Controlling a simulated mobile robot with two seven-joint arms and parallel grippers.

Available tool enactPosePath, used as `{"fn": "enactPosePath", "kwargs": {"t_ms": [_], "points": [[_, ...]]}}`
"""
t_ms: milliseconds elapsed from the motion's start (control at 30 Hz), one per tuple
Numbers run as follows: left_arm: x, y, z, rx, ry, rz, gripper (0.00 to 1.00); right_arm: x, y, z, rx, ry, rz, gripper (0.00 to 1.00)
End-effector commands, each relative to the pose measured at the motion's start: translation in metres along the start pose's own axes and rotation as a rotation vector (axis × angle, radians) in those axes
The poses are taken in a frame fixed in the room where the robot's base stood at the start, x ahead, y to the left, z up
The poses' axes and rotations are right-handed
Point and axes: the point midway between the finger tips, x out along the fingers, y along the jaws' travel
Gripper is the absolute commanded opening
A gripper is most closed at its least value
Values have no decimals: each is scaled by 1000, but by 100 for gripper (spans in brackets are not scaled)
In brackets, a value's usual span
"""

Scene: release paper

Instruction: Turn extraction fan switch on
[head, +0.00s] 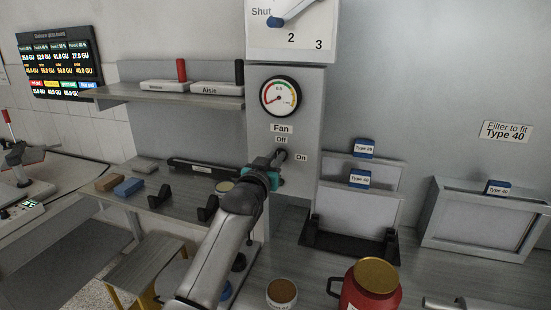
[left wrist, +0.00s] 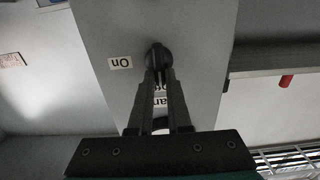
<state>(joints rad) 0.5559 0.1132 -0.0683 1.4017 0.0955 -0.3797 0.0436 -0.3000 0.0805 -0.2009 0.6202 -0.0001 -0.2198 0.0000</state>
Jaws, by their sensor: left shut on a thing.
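The fan switch is a dark knob (left wrist: 159,57) on a grey panel (head: 312,110). The "Fan" and "Off" labels sit above it and the "On" label (head: 302,157) to its right in the head view. My left gripper (head: 278,160) is at the panel, with its fingers shut on the knob. In the left wrist view the picture is upside down, and the fingers (left wrist: 160,75) reach the knob, partly covering the "Fan" and "Off" labels. Which label the knob points at cannot be told. My right gripper is not in view.
A pressure gauge (head: 279,97) and a larger dial (head: 290,25) sit above the switch. Filter frames (head: 357,205) stand right of my arm. A red canister (head: 371,287) and a brown-topped jar (head: 282,293) are in front. A shelf (head: 165,96) is at left.

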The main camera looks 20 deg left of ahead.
Motion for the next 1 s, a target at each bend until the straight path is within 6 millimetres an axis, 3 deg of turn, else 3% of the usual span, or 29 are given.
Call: {"fn": "enactPosePath", "kwargs": {"t_ms": [467,1000], "points": [[0,1,0,109,-1,0,0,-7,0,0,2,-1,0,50],[0,7,1,589,0,1,0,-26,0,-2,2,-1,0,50]]}}
